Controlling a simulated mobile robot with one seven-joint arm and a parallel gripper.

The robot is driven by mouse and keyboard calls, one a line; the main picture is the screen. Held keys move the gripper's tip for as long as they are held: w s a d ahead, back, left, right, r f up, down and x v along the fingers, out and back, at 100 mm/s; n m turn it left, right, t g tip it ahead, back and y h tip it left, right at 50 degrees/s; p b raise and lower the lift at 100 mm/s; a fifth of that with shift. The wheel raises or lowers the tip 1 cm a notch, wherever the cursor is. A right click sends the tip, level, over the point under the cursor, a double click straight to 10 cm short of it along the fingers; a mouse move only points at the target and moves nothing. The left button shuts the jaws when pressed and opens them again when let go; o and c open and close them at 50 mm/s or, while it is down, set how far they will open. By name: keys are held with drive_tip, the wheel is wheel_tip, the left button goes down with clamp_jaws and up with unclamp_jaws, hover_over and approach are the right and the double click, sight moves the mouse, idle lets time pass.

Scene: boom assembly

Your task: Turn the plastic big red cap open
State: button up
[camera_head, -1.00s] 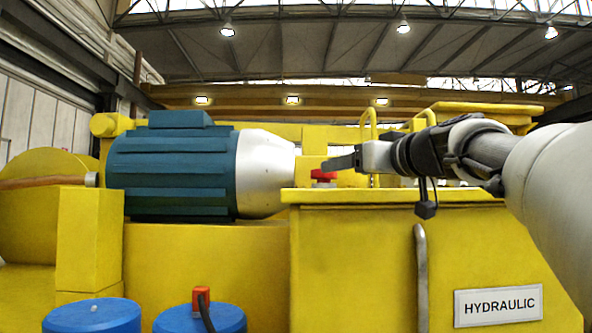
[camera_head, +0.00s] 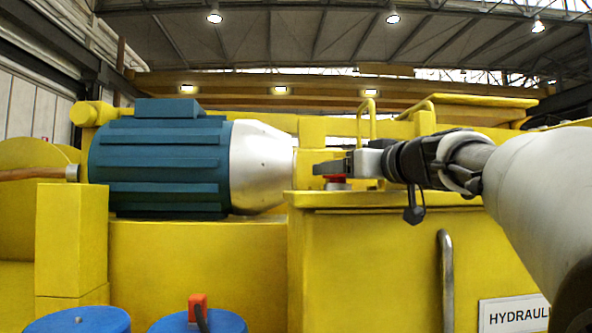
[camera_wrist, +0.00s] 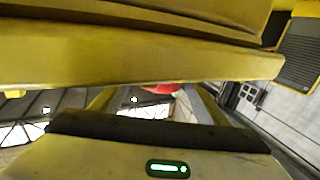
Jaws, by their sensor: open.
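The big red cap (camera_head: 336,178) sits on a grey neck on top of the yellow hydraulic tank (camera_head: 360,240), near its left end. My gripper (camera_head: 328,168) reaches in from the right and lies level with the cap, its finger overlapping the cap's upper part in the head view. In the wrist view a small piece of the red cap (camera_wrist: 166,87) shows beyond the gripper body, under the yellow edge. The gripper is open. I cannot tell whether its fingers touch the cap.
A teal motor (camera_head: 160,160) with a silver cone end (camera_head: 262,165) lies left of the cap. Yellow pipe handles (camera_head: 366,118) rise behind my gripper. Blue drums (camera_head: 85,320) stand at the lower left. A bent grey handle (camera_head: 446,275) is on the tank front.

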drive_tip(key=shift+c, duration=0.3)
drive_tip(key=c, duration=1)
drive_tip(key=shift+w+d+f+n+g+y+b, duration=0.1)
drive_tip(key=shift+d+f+n+g+y+b, duration=0.1)
drive_tip(key=shift+n+g+y+b, duration=0.45)
drive_tip(key=shift+d+n+y+b, duration=0.1)
drive_tip(key=shift+n+y+b, duration=0.35)
drive_tip(key=shift+y, duration=0.3)
drive_tip(key=shift+w+d+r+n+g+y, duration=0.1)
drive_tip(key=shift+r+n+g+y, duration=0.05)
drive_tip(key=shift+n+g+y, duration=0.3)
drive_tip(key=shift+w+r+n+g+y, duration=0.15)
drive_tip(key=shift+n+g+y, duration=0.1)
drive_tip(key=shift+g+y, duration=0.25)
drive_tip(key=shift+s+n+g+y+p, duration=0.15)
drive_tip(key=shift+n+g+y+p, duration=0.15)
drive_tip(key=shift+n+g+y, duration=0.25)
drive_tip(key=o, duration=1.1)
drive_tip(key=shift+c, duration=0.2)
drive_tip(key=shift+f, duration=0.1)
